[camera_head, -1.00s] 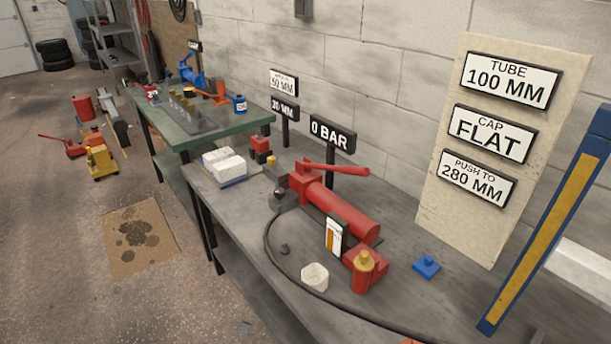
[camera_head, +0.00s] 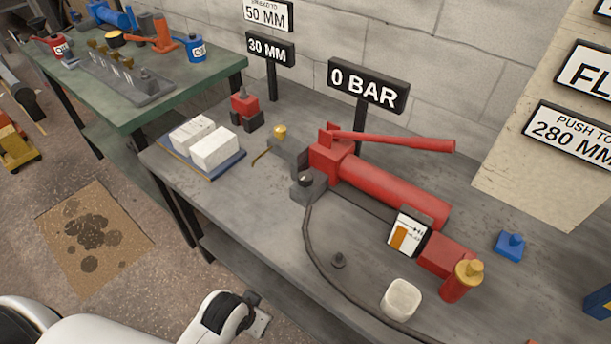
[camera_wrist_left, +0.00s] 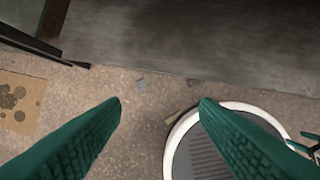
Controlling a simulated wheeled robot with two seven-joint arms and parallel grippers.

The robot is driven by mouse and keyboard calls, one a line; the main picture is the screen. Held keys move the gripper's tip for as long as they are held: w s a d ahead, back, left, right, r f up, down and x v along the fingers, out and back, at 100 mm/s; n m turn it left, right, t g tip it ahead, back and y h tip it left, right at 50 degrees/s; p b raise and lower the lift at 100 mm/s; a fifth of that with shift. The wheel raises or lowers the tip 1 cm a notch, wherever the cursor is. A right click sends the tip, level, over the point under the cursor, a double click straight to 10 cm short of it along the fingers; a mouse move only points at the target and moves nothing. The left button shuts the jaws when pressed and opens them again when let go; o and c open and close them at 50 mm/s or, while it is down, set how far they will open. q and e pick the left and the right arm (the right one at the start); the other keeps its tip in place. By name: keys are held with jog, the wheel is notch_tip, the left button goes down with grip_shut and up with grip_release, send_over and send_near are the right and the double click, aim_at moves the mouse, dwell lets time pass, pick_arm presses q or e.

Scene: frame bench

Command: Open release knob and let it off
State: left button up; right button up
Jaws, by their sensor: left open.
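The red hand pump (camera_head: 395,190) lies on the grey bench under the 0 BAR sign (camera_head: 368,86), its long red handle (camera_head: 390,142) raised over the body. At its left end is a dark block with a small black knob (camera_head: 305,181); a brass-coloured knob (camera_head: 280,131) stands just behind. I cannot tell from the frames which is the release knob. My left gripper (camera_head: 258,316) is low at the bench's front edge, well apart from the pump. In the left wrist view its green fingers (camera_wrist_left: 158,104) are spread and empty above the floor. My right gripper is out of view.
A black hose (camera_head: 315,245) curves along the bench. White blocks (camera_head: 205,142) sit on a blue tray at left. A green bench (camera_head: 130,105) stands beyond.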

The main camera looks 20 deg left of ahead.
pick_arm(q)
notch_tip(320, 180, up, 8)
jog(key=b, duration=0.1)
jog(key=w+r+t, duration=0.2)
jog(key=w, duration=0.2)
jog(key=w+d+r+m+t, duration=0.1)
jog(key=w+r+t, duration=0.2)
jog(key=w, duration=0.2)
jog(key=w+r+t, duration=0.2)
jog(key=w+r, duration=0.1)
jog(key=w, duration=0.1)
jog(key=shift+w+d+r+m+t+y, duration=0.15)
jog(key=shift+w+d+m+t+y, duration=0.15)
jog(key=shift+w+d+m+t, duration=0.1)
jog(key=w+d+r+m+t+h, duration=0.45)
jog(key=d+r+m+h, duration=0.2)
jog(key=r, duration=0.35)
jog(key=w+d+r+m+t+h, duration=0.3)
jog(key=w+d+r+m+h, duration=0.3)
jog(key=d+r+m, duration=0.3)
jog(key=s+d+r+m+g+h, duration=0.2)
jog(key=d+r+m+g+h, duration=0.1)
jog(key=d+m+g+h, duration=0.35)
jog(key=m+g+y, duration=1.3)
jog(key=m+y, duration=0.4)
jog(key=y, duration=0.2)
send_over(306, 176)
notch_tip(306, 176, down, 9)
notch_tip(306, 176, down, 12)
jog(key=shift+r, duration=0.1)
